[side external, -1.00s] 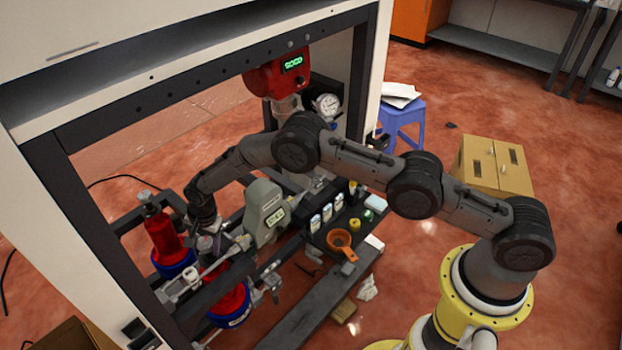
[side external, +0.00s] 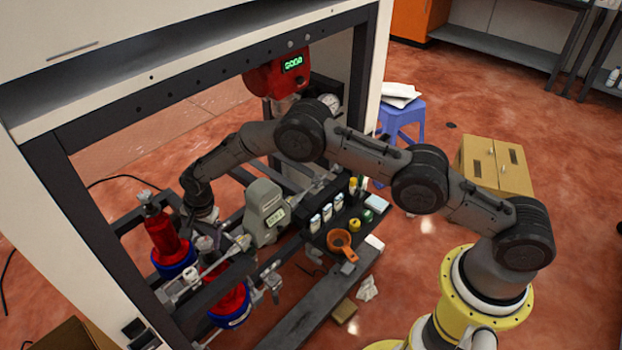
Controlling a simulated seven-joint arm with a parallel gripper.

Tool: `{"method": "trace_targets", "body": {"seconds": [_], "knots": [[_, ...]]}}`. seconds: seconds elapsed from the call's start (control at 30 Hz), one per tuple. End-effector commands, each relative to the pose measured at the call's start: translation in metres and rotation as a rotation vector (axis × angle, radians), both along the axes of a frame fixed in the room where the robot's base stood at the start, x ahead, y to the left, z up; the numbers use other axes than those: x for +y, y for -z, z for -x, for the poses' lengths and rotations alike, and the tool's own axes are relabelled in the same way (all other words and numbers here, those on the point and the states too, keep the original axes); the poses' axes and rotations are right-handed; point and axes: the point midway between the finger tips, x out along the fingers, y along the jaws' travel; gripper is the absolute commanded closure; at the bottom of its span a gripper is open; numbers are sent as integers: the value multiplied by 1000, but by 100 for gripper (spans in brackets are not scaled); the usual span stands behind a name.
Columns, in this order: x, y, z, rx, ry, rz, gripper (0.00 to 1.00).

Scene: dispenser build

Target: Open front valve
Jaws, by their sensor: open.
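My gripper (side external: 207,216) hangs at the end of the arm inside the frame and points down. It is small in the picture, but its jaws look open and I see nothing held. Below it are metal valve fittings (side external: 205,244) above the front red cylinder (side external: 232,303). I cannot tell which fitting is the front valve's handle, or whether the gripper touches it. The rear red cylinder (side external: 165,236) stands to the left with its own grey valve top (side external: 147,200). A grey device with a display (side external: 265,210) is just right of the gripper.
Metal pipes (side external: 213,265) and dark frame bars crowd the space around the gripper. A dark shelf to the right holds several small bottles and an orange funnel (side external: 340,241). A red unit with a green display (side external: 280,73) hangs above. A blue stool (side external: 403,118) stands behind.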

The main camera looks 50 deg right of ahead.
Motion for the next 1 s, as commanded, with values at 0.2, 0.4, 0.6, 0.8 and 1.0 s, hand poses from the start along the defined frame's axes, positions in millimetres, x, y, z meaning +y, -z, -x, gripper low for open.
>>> {"method": "trace_targets", "body": {"seconds": [0.2,0.4,0.6,0.8,1.0], "knots": [[0,-17,0,0,0,0,16],[0,-31,0,0,0,0,16],[0,-37,0,1,0,0,16],[0,-37,0,1,0,0,16],[-14,-50,6,29,81,-52,16]]}}
